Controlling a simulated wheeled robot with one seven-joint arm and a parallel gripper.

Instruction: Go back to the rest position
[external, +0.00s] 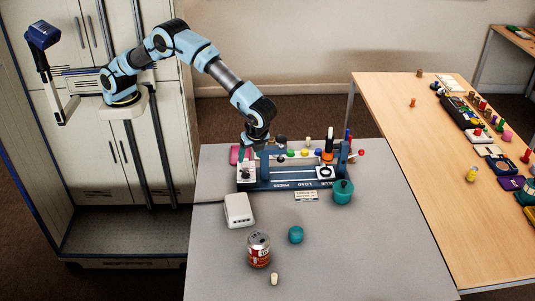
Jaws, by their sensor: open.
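My gripper (247,150) is at the end of the blue and black arm, low over the back left of the grey table (390,250). It hangs close to the left end of a dark blue rack (285,184) labelled in white letters. The fingers are small and partly lost against the rack, and I cannot tell whether they touch it. I see nothing held in them. The rack carries several small coloured pieces along its back and an orange and black peg (328,150) on its right.
A white box (238,210), a can (259,251), a teal lid (296,235) and a small cream peg (274,279) stand in front of the rack. A teal cup (342,191) stands at its right end. A wooden table (400,105) with many items is at right. The grey table's front right is clear.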

